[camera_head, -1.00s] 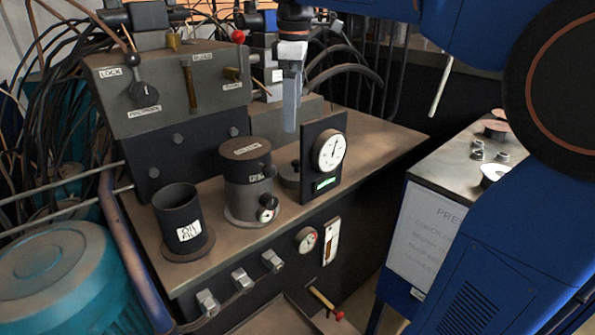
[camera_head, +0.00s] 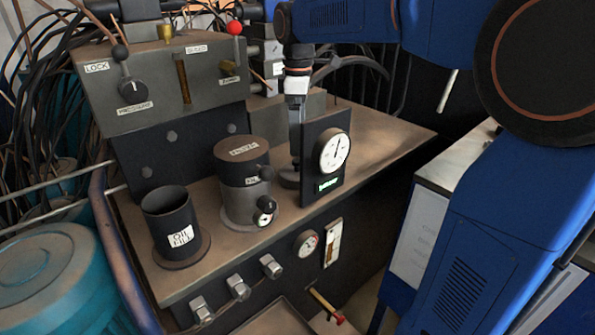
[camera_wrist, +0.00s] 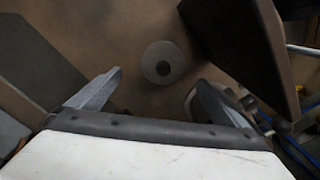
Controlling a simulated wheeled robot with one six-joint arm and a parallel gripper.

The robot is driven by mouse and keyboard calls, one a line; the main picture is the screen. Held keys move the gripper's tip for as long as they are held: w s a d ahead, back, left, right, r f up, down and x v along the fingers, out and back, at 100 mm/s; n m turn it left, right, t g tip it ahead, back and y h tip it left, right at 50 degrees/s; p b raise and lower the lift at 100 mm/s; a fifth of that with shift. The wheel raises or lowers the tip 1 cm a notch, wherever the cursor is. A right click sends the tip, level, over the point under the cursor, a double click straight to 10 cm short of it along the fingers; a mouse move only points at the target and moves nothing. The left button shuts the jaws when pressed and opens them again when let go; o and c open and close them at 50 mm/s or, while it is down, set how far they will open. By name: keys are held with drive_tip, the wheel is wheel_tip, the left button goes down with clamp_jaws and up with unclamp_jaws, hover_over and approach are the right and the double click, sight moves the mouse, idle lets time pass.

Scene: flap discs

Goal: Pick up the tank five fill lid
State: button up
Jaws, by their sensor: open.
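A small round lid (camera_head: 288,179) lies on the bench top behind the gauge panel, partly hidden by it. No label shows on it. In the wrist view a round disc with a dark centre (camera_wrist: 163,62), which looks like this lid, lies between and just beyond the fingertips. My gripper (camera_head: 295,158) hangs pointing down above the lid, beside the gauge panel's left edge. In the wrist view my gripper (camera_wrist: 157,84) has its two fingers spread with nothing between them. Whether it touches the lid cannot be told.
The gauge panel (camera_head: 311,183) stands close to the right of the gripper. A filter canister (camera_head: 243,182) stands left, and an open oil fill cup (camera_head: 167,216) farther left. A valve block (camera_head: 150,85) stands behind. The bench's right part (camera_head: 385,132) is clear.

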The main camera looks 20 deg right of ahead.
sight(297, 160)
wheel_tip(297, 160, down, 4)
drive_tip(key=shift+s+a+f, duration=0.1)
drive_tip(key=shift+s+f, duration=0.05)
drive_tip(key=shift+f, duration=1.2)
drive_tip(key=shift+s+a+f, duration=0.1)
drive_tip(key=shift+s+f, duration=0.05)
drive_tip(key=shift+f, duration=1.15)
drive_tip(key=c, duration=1.1)
